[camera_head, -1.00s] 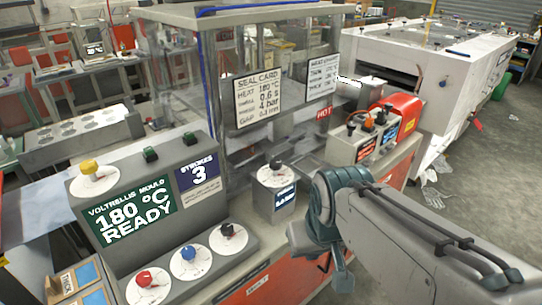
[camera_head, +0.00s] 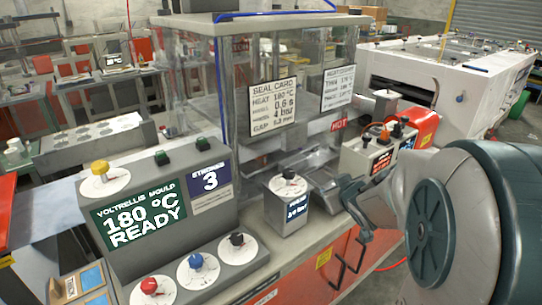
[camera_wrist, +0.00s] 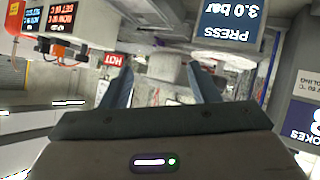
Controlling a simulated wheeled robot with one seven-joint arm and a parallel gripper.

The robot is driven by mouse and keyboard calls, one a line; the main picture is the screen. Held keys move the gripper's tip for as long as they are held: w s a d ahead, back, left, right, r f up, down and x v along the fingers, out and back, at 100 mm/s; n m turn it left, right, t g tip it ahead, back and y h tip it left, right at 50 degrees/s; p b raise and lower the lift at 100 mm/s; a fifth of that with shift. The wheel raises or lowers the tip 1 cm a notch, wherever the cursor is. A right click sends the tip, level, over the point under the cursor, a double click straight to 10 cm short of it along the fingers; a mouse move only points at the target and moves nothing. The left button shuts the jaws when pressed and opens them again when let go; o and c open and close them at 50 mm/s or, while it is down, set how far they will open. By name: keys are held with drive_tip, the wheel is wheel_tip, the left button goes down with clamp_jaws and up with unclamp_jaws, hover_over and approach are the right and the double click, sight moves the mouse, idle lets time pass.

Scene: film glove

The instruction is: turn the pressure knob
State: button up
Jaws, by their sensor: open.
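The pressure knob (camera_head: 289,174) is a small dark knob on a white dial. It sits on top of a grey box (camera_head: 274,208) in front of the clear guard. The box's blue label is small in the head view; the inverted wrist view shows a blue display (camera_wrist: 228,22) reading PRESS 3.0 bar. My gripper (camera_head: 355,210) is right of the box, apart from the knob. In the wrist view my gripper (camera_wrist: 160,80) has its two fingers spread with nothing held between them. The knob itself is not clear in that view.
A seal card (camera_head: 272,104) on the guard lists 4 bar. Red (camera_head: 149,285), blue (camera_head: 196,261) and black (camera_head: 237,239) knobs line the front left panel. A yellow knob (camera_head: 100,168) tops the mould console. A controller with small knobs (camera_head: 383,138) stands behind my gripper.

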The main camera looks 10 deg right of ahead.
sight(294, 175)
drive_tip(key=w+a+n+t+y, duration=0.1)
drive_tip(key=w+a+y, duration=0.2)
drive_tip(key=w+a+f+n+y, duration=0.1)
drive_tip(key=w+a+y, duration=0.3)
drive_tip(key=w+a+n+t+y, duration=0.1)
drive_tip(key=w+a+n+y, duration=0.1)
drive_tip(key=w+a+y, duration=0.1)
drive_tip(key=shift+w+a+f+t+y+b, duration=0.3)
drive_tip(key=shift+w+y+b, duration=0.15)
drive_tip(key=shift+y, duration=0.25)
drive_tip(key=c, duration=1)
